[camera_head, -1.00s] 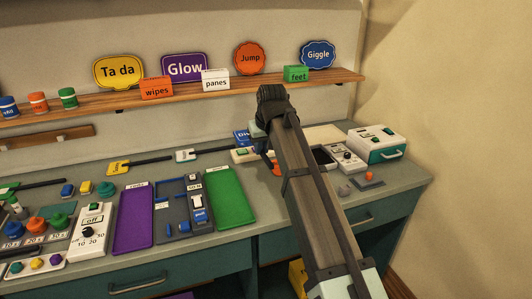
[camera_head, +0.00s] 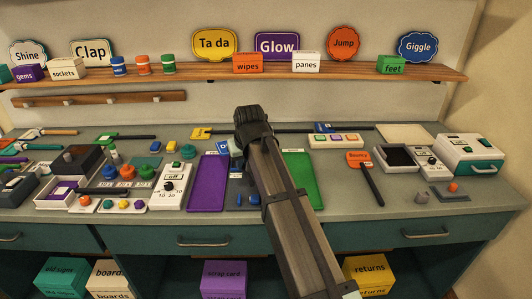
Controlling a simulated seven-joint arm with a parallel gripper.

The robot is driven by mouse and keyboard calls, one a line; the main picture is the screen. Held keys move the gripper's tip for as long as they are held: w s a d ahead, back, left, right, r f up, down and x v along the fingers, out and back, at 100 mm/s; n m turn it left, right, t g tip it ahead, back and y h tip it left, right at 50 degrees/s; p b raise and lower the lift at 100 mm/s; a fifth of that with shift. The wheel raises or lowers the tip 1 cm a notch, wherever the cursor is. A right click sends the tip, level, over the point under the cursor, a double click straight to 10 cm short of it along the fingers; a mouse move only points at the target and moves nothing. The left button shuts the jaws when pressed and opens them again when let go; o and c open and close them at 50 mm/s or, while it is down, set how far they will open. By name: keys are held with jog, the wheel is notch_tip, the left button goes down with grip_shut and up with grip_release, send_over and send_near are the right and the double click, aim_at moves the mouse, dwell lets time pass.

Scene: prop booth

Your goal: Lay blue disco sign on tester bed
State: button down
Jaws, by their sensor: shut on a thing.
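The blue disco sign (camera_head: 222,148) shows just left of my gripper, its lettering mostly covered. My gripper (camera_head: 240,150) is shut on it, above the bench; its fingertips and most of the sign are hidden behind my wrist.
A white dial box (camera_head: 168,187) stands left of the purple mat. An orange paddle (camera_head: 359,158) lies right of the green mat. A three-button panel (camera_head: 337,140) is behind it. A shelf (camera_head: 200,77) with signs runs along the back wall.

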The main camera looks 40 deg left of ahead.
aim_at(245, 185)
jog(key=shift+s+a+f+m, duration=0.15)
jog(key=shift+a+f+m, duration=0.4)
jog(key=shift+f, duration=0.1)
jog(key=shift+w+a+r+m+t+h, duration=0.15)
jog(key=shift+w+m+t, duration=0.15)
jog(key=shift+m, duration=0.2)
jog(key=shift+w+r+m+t+h, duration=0.1)
jog(key=shift+w+m+t+h, duration=0.1)
jog(key=shift+w+m, duration=0.2)
jog(key=shift+m, duration=0.65)
jog(key=shift+f, duration=0.1)
jog(key=shift+f, duration=1.65)
jog(key=shift+f, duration=0.45)
jog(key=shift+f, duration=0.7)
jog(key=shift+f, duration=1)
dwell(1.0)
